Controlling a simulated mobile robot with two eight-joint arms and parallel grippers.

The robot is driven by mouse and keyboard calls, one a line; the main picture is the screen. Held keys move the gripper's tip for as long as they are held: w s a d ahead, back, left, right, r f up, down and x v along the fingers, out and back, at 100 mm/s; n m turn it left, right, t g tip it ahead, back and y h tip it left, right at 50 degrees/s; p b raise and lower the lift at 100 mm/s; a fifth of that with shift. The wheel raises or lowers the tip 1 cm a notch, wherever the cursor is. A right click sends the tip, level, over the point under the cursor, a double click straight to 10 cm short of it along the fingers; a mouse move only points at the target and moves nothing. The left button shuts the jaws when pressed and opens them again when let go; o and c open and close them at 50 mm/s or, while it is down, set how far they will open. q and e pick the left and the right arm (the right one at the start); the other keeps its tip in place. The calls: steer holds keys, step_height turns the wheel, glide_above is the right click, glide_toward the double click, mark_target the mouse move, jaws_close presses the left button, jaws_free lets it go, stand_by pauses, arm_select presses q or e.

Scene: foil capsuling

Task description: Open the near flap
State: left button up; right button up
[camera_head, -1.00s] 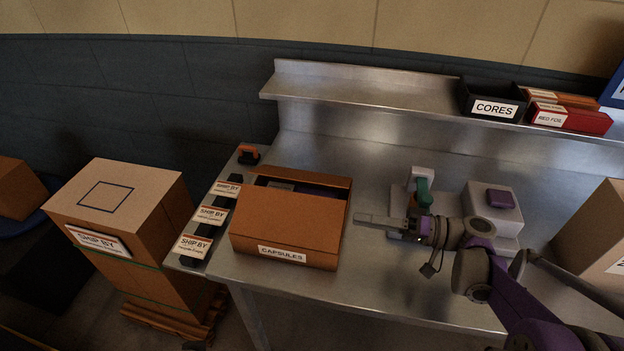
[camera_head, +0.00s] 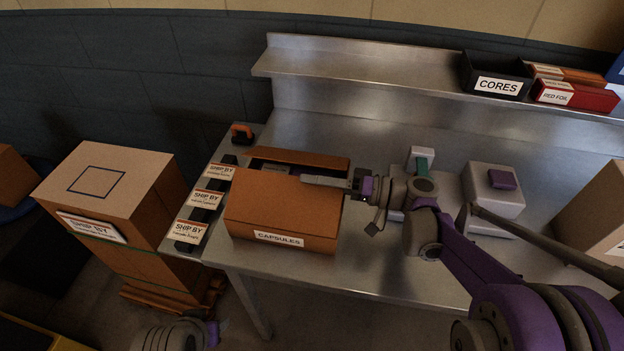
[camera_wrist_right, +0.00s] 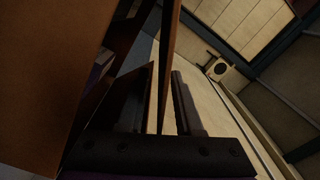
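The brown capsules box (camera_head: 285,243) stands on the metal table with its label towards me. Its near flap (camera_head: 275,200) covers the front part of the top. The far flap (camera_head: 300,158) stands up behind the opening. My right gripper (camera_head: 303,180) reaches in from the right over the opening's near edge. In the right wrist view its fingers (camera_wrist_right: 163,95) are apart, with a thin brown panel (camera_wrist_right: 168,50) edge-on between them. I cannot tell surely which flap it is. A grey and purple part of my left arm shows at the bottom; its fingers do not show.
Ship-by label stacks (camera_head: 205,202) lie left of the box. A white device with a green part (camera_head: 421,165) and a white block (camera_head: 494,200) stand to the right. A cores bin (camera_head: 496,78) sits on the shelf. Table front at the right is bare.

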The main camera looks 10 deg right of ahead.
steer(key=shift+w+a, duration=0.1)
steer(key=shift+a, duration=0.2)
jaws_close()
stand_by(1.3)
